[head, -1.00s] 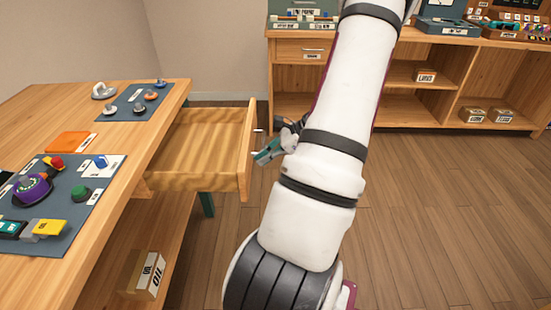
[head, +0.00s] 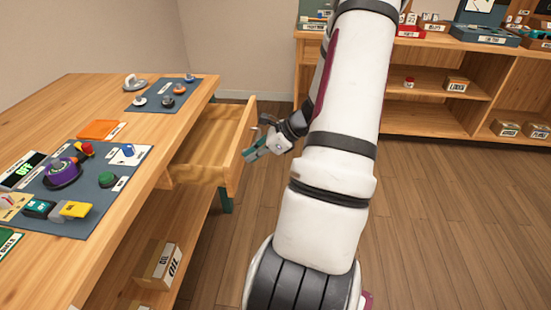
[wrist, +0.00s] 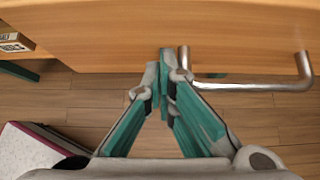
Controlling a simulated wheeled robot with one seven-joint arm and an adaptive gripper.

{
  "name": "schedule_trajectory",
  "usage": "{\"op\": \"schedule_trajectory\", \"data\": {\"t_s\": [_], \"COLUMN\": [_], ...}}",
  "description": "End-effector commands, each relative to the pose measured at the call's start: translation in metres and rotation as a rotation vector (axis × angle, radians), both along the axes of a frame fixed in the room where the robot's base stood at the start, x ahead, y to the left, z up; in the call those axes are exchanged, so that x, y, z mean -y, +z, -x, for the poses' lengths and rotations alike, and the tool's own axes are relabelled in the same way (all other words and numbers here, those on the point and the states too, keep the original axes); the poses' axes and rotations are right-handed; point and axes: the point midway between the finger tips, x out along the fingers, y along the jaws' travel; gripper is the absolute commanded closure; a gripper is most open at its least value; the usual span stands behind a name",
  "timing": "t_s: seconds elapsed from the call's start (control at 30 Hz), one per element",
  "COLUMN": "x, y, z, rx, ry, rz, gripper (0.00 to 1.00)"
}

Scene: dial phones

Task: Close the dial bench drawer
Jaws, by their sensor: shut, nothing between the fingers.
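The wooden bench drawer (head: 205,140) is partly open and sticks out from the right side of the dial bench (head: 85,95). Its inside looks empty. My gripper (head: 250,157) is shut and empty at the outer side of the drawer front. In the wrist view my gripper's fingertips (wrist: 166,62) meet together against or just before the wooden drawer front (wrist: 110,35), beside the left end of its metal bar handle (wrist: 250,86). The fingers are not around the handle. I cannot tell for certain whether they touch the front.
The bench top holds a mat (head: 75,210) with a purple dial phone (head: 62,172) and several coloured parts. A box (head: 162,265) sits on the lower shelf. A wooden shelf unit (head: 440,105) stands behind. The floor (head: 440,220) at right is clear.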

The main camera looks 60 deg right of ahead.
Motion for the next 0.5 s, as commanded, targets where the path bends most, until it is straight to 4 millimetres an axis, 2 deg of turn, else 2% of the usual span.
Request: {"op": "schedule_trajectory", "data": {"t_s": [0.03,0.2,0.4,0.5], "x": [-0.009,-0.03,-0.049,-0.055], "y": [-0.001,-0.001,-0.001,0.0], "z": [-0.018,-0.068,-0.115,-0.132], "rx": [0.0,0.002,0.001,0.002], "ry": [0.008,0.008,0.005,0.004], "rz": [0.0,0.001,0.001,0.001], "gripper": [1.0,1.0,1.0,1.0]}}
